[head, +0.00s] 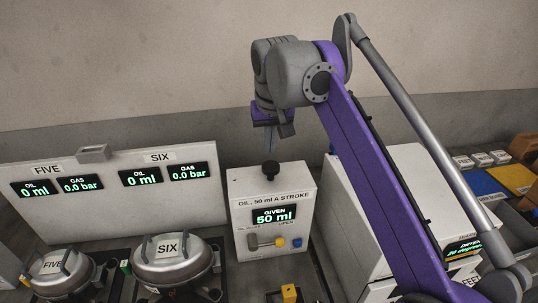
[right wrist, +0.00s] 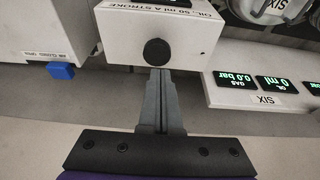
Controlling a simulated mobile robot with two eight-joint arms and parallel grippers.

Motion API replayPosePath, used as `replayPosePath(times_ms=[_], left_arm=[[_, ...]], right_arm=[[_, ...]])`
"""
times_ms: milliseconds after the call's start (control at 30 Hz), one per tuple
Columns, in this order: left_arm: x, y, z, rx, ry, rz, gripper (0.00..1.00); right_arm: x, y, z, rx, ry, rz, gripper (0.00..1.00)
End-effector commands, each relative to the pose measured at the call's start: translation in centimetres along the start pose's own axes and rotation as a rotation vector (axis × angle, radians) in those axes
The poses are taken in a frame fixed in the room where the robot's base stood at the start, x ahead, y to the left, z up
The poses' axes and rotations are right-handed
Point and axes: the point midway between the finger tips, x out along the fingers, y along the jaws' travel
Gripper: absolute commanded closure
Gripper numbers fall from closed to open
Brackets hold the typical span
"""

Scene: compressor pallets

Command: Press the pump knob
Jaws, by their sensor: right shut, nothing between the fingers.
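The pump is a white box (head: 245,190) labelled "OIL, 50 ml A STROKE", with a display reading "GIVEN 50 ml". Its round black pump knob (head: 270,170) stands on top. My right gripper (head: 269,157) points down above the knob with its fingers together and empty. In the right wrist view the knob (right wrist: 157,51) lies just beyond the tips of the shut fingers (right wrist: 158,72). I cannot tell whether the tips touch it. My left gripper is not in view.
A panel (head: 100,205) on the left has FIVE and SIX displays reading 0 ml and 0.0 bar. Round metal compressors FIVE (head: 65,282) and SIX (head: 190,273) stand before it. A white cabinet (head: 345,215) stands right.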

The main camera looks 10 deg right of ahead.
Motion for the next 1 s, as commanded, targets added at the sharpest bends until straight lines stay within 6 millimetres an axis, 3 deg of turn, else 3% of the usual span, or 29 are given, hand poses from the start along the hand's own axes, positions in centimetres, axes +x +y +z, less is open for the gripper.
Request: replayPosePath(times_ms=[133,333,1000], left_arm=[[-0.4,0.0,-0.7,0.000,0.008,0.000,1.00],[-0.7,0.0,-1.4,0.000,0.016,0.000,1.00],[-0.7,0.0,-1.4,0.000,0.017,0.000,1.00]], right_arm=[[-3.2,0.0,0.1,0.000,-0.001,0.000,1.00],[-5.6,0.0,0.1,0.000,-0.001,0.000,1.00],[-6.1,0.0,0.2,0.000,-0.002,0.000,1.00]])
